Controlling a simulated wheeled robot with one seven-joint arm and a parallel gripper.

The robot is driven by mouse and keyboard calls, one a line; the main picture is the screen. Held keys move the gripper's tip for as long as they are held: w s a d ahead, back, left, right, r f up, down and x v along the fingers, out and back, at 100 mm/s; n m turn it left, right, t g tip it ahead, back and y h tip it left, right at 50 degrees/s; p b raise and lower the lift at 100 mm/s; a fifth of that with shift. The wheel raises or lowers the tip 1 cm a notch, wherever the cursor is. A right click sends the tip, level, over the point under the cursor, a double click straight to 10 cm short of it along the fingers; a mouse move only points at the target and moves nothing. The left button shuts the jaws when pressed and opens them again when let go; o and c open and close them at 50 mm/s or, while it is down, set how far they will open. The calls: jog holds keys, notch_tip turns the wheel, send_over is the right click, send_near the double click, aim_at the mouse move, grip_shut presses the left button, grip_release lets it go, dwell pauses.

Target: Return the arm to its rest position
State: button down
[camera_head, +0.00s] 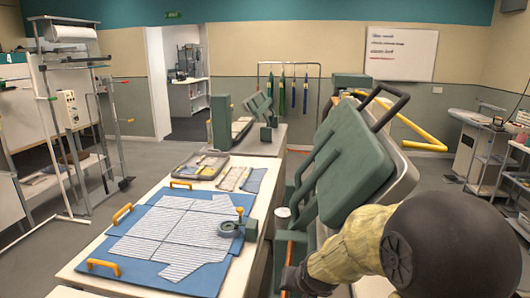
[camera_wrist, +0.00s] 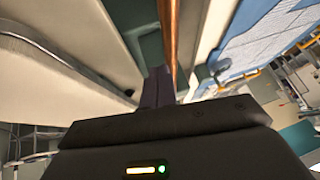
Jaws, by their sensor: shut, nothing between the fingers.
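My arm shows at the lower right of the head view, with a large black rounded joint and a yellow patterned sleeve that reaches left to a dark end part by the table's right side. The fingertips cannot be made out there. In the wrist view my gripper (camera_wrist: 158,86) is shut and empty, its dark fingers together. A brown rail-like edge (camera_wrist: 168,40) runs just beyond the fingers. Whether the fingers touch it cannot be told. The green padded press (camera_head: 345,165) stands close behind my arm in the head view.
A white table (camera_head: 75,274) holds a blue board (camera_head: 135,265) with a striped garment (camera_head: 175,232); the board also shows in the wrist view (camera_wrist: 238,62). A grey tray (camera_head: 183,174) lies farther back. A garment rail (camera_head: 290,63) stands behind. Open floor lies left of the table.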

jog(key=s+d+g, duration=0.2)
jog(key=s+d, duration=0.1)
jog(key=s, duration=0.5)
jog(key=s+d+n+g+h+p, duration=0.1)
jog(key=s+d, duration=0.3)
jog(key=s, duration=0.4)
jog(key=shift+s+n+g+p, duration=0.15)
jog(key=shift+n+g+p, duration=0.15)
jog(key=shift+g, duration=0.2)
jog(key=shift+r, duration=0.1)
